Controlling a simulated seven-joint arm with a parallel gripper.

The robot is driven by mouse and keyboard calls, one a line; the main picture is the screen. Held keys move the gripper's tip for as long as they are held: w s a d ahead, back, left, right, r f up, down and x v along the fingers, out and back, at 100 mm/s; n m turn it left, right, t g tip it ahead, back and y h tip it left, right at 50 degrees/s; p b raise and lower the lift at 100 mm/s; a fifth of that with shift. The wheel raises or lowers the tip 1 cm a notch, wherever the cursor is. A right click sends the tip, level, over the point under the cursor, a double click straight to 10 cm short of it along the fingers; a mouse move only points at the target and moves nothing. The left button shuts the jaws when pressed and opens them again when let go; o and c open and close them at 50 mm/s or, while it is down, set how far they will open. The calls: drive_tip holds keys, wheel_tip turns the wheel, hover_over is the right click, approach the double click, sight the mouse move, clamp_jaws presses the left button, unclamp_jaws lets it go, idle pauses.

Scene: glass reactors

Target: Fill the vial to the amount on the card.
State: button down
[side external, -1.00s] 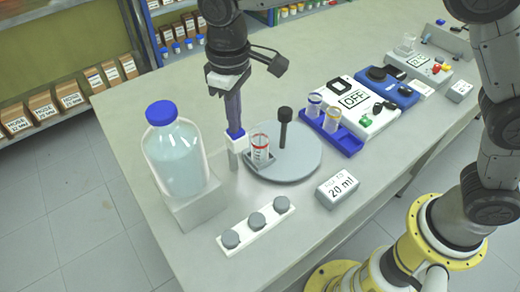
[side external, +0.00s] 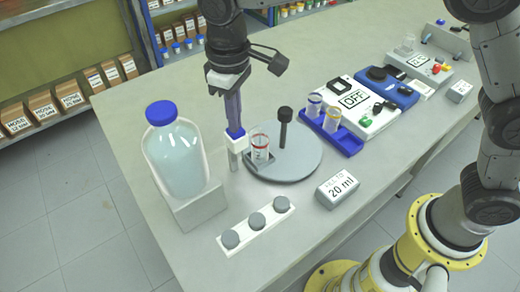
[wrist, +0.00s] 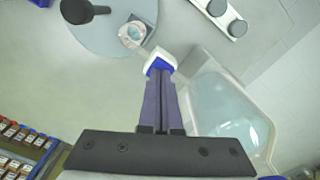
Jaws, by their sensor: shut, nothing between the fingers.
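My gripper (side external: 236,134) is shut and empty, pointing down at the white spout piece (side external: 238,145) beside the bottle. The white card (side external: 338,188) reads 20 ml.
The vial's holder is on a round grey plate (side external: 298,168) with a dark upright post (side external: 285,125). A white strip with grey knobs (side external: 256,224) lies in front. A blue rack with two vials (side external: 330,135) and a device marked OFF (side external: 355,100) stand behind right.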

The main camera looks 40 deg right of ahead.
drive_tip(key=shift+r, duration=3.4)
drive_tip(key=s+d+r+m+t, duration=0.2)
drive_tip(key=s+d+r, duration=0.25)
drive_tip(key=d, duration=0.45)
drive_tip(key=s+d+r+m+t, duration=0.15)
drive_tip(key=s+d+r, duration=0.35)
drive_tip(key=d, duration=0.5)
drive_tip(key=s+d+f+m+t, duration=0.1)
drive_tip(key=s+d+f, duration=0.2)
drive_tip(key=s+f, duration=0.2)
drive_tip(key=s+d+f+m+t, duration=0.1)
drive_tip(key=s+d+f, duration=0.3)
drive_tip(key=s+f, duration=0.2)
drive_tip(key=s, duration=0.2)
drive_tip(key=shift+s+d+f, duration=0.2)
drive_tip(key=shift+s+d, duration=0.05)
drive_tip(key=shift+s, duration=0.05)
